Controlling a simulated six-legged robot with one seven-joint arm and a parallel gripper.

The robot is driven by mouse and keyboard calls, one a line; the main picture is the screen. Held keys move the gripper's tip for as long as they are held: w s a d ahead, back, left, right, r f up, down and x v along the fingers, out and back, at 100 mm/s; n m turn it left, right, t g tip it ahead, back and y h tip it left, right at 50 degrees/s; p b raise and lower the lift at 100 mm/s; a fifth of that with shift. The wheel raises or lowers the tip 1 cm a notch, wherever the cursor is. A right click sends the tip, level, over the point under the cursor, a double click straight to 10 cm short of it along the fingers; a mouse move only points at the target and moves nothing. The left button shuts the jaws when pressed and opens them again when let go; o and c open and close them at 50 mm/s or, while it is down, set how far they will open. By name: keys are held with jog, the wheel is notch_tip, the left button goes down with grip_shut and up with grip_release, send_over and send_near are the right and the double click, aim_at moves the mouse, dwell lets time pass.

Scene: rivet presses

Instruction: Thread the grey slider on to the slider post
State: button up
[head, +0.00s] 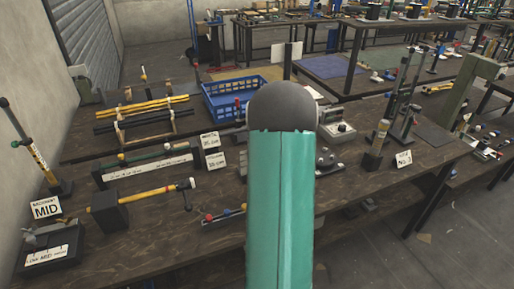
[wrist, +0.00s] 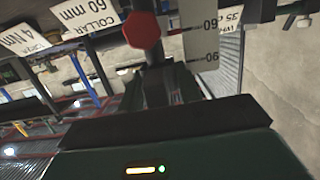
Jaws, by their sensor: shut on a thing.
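My gripper (wrist: 165,82) shows in the wrist view as dark jaws beyond the black housing. It is shut on a dark grey piece (wrist: 152,50), which looks like the grey slider, though its shape is mostly hidden. A red hexagonal part (wrist: 141,30) shows close to it; I cannot tell whether they touch. In the head view my teal arm covers the middle and hides my gripper. A tilted post (head: 28,143) with a black top and a banded scale stands at far left by a MID card (head: 46,210). I cannot confirm that it is the slider post.
A dark workbench (head: 150,245) carries a yellow rod on a black block (head: 108,214), a green-tipped rail stand (head: 150,167), a blue crate (head: 225,106) and, at right, upright posts (head: 398,110). A marked white scale plate (wrist: 201,40) is close by in the wrist view.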

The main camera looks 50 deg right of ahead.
jog(key=shift+f, duration=1.2)
jog(key=o, duration=1)
jog(key=shift+w+a, duration=0.1)
jog(key=shift+a, duration=0.05)
jog(key=shift+w+a+f, duration=0.1)
jog(key=shift+a, duration=0.1)
jog(key=v, duration=0.9)
jog(key=d+v, duration=0.1)
jog(key=v, duration=0.4)
jog(key=shift+s, duration=0.2)
